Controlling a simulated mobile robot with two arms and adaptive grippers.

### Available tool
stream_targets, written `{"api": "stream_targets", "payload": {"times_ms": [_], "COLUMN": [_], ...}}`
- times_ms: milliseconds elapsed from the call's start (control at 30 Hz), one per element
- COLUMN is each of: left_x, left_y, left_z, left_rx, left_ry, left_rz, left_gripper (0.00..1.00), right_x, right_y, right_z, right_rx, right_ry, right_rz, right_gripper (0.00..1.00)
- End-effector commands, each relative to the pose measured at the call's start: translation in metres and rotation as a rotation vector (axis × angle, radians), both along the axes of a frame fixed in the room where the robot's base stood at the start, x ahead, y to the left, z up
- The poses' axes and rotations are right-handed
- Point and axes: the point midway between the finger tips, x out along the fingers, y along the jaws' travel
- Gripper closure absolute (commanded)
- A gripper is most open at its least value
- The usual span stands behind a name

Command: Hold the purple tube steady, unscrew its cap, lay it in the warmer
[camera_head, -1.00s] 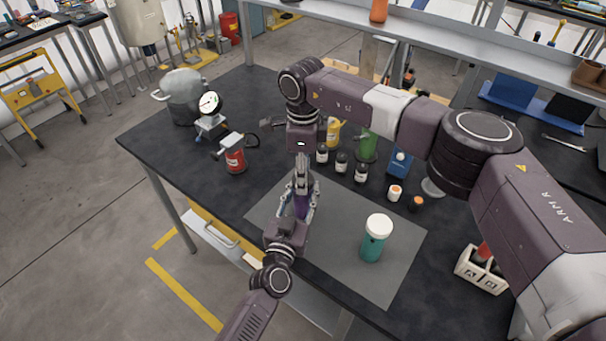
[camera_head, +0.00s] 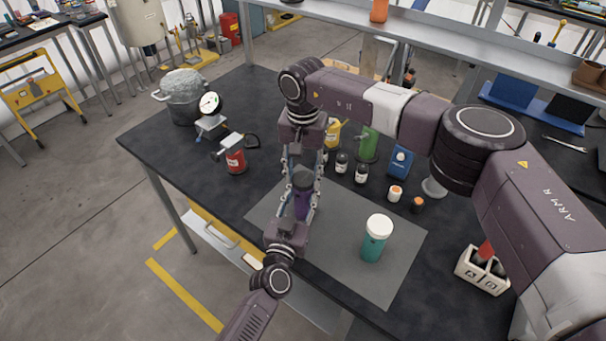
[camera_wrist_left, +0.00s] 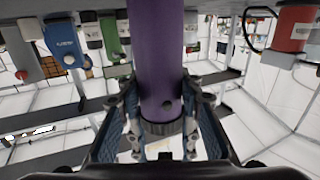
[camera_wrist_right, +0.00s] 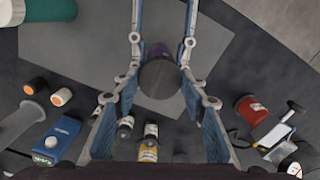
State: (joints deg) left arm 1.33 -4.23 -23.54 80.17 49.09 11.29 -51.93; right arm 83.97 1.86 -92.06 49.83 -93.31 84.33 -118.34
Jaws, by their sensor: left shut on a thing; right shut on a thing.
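The purple tube (camera_head: 302,207) stands upright above the grey mat (camera_head: 345,262). It fills the middle of the left wrist view (camera_wrist_left: 158,55). My left gripper (camera_head: 300,212) is shut on its body from the front. The round dark grey cap (camera_wrist_right: 160,80) is at the tube's top; whether its thread is free cannot be told. My right gripper (camera_wrist_right: 162,62) comes from above, its fingers on both sides of the cap, shut on it. A grey two-handled pot (camera_head: 183,108), heaped with grainy grey content, stands at the far left; whether it is the warmer is unclear.
A teal bottle with a white lid (camera_head: 376,238) stands on the mat at right. A red container (camera_head: 236,161) and a dial gauge (camera_head: 210,103) stand left. Several small bottles, a green container (camera_head: 367,146) and a blue device (camera_head: 401,162) stand behind. The left tabletop has free room.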

Motion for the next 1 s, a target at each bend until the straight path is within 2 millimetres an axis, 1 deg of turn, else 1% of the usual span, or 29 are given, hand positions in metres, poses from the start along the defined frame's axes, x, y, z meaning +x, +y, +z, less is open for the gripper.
{"api": "stream_targets", "payload": {"times_ms": [500,1000], "left_x": [0.0,0.0], "left_y": [-0.001,-0.001], "left_z": [0.0,-0.001], "left_rx": [0.0,0.0], "left_ry": [0.001,0.001], "left_rz": [-0.002,-0.001], "left_gripper": [1.0,1.0], "right_x": [0.002,0.001], "right_y": [0.0,0.0], "right_z": [0.002,0.018], "right_rx": [0.0,0.001], "right_ry": [-0.004,-0.002], "right_rz": [-0.001,-0.001], "right_gripper": [0.9,0.9]}}
